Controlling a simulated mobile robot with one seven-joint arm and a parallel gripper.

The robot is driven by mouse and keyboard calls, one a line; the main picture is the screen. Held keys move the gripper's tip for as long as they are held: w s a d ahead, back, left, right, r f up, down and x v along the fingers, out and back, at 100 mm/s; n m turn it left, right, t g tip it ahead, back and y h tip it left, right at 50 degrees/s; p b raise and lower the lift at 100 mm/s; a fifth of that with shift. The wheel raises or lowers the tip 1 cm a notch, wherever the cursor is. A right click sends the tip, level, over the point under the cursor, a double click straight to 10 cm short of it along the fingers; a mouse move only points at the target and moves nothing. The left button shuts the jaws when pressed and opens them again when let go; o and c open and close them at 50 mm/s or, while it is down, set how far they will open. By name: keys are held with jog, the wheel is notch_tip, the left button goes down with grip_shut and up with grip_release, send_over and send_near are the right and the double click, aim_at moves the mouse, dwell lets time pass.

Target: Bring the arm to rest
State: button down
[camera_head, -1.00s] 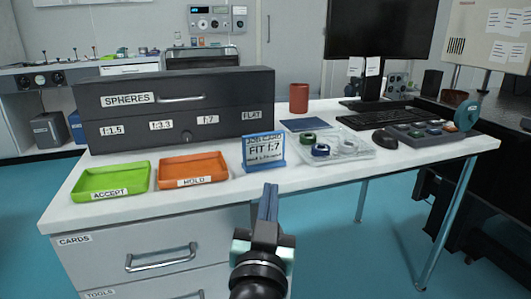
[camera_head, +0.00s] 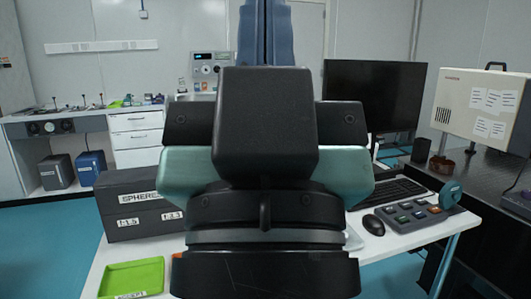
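My gripper (camera_head: 265,32) fills the middle of the head view, close to the camera and raised in front of the desk. Its black and teal body (camera_head: 264,125) is upright, and its blue fingers point up. The fingers lie side by side against each other with no gap seen and nothing seen between them. Their tips run out of the top of the picture. My arm's black wrist links (camera_head: 264,270) show below. The gripper hides the middle of the desk, including the job card and most of the orange tray.
The desk (camera_head: 398,238) holds a dark SPHERES drawer box (camera_head: 118,205) and a green ACCEPT tray (camera_head: 130,279) at left. At right are a mouse (camera_head: 373,225), a keypad (camera_head: 412,217), a keyboard and a monitor (camera_head: 372,92). A beige instrument (camera_head: 478,105) stands behind at far right.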

notch_tip(320, 180, up, 22)
jog(key=p, duration=1.9)
jog(key=shift+p, duration=0.35)
